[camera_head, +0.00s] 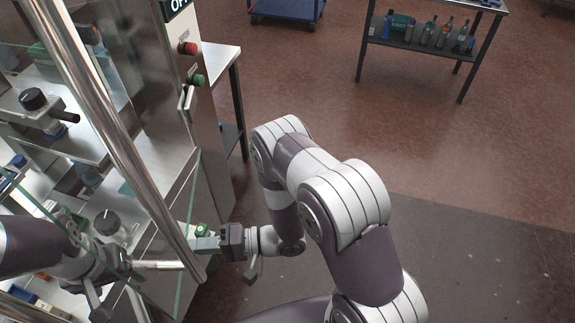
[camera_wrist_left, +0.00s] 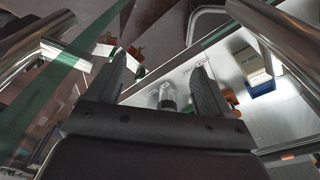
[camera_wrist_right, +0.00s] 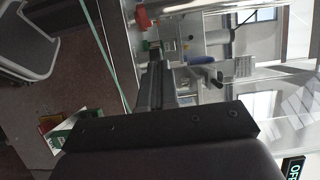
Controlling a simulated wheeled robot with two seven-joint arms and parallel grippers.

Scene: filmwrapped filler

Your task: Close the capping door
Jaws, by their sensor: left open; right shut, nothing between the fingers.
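The capping door is a clear glass panel (camera_head: 183,225) edged in green, with a long chrome tube handle (camera_head: 118,140) running diagonally down the machine front in the head view. It stands swung out from the machine. My left gripper (camera_head: 128,268) is open near the handle's lower end, partly seen through glass. In the left wrist view its fingers (camera_wrist_left: 162,78) are apart with nothing gripped; chrome tubes (camera_wrist_left: 280,42) pass on both sides. My right gripper (camera_head: 200,243) is shut and empty, its tips pointing left close to the handle's lower part; the right wrist view shows its closed fingers (camera_wrist_right: 153,85).
The steel machine column (camera_head: 165,90) carries a red button (camera_head: 188,48) and a green one (camera_head: 198,80). Inside are metal shelves with black knobs (camera_head: 33,99). A side table (camera_head: 220,62) stands behind. A bottle shelf (camera_head: 430,48) and blue cart (camera_head: 288,8) are far off. Floor at right is clear.

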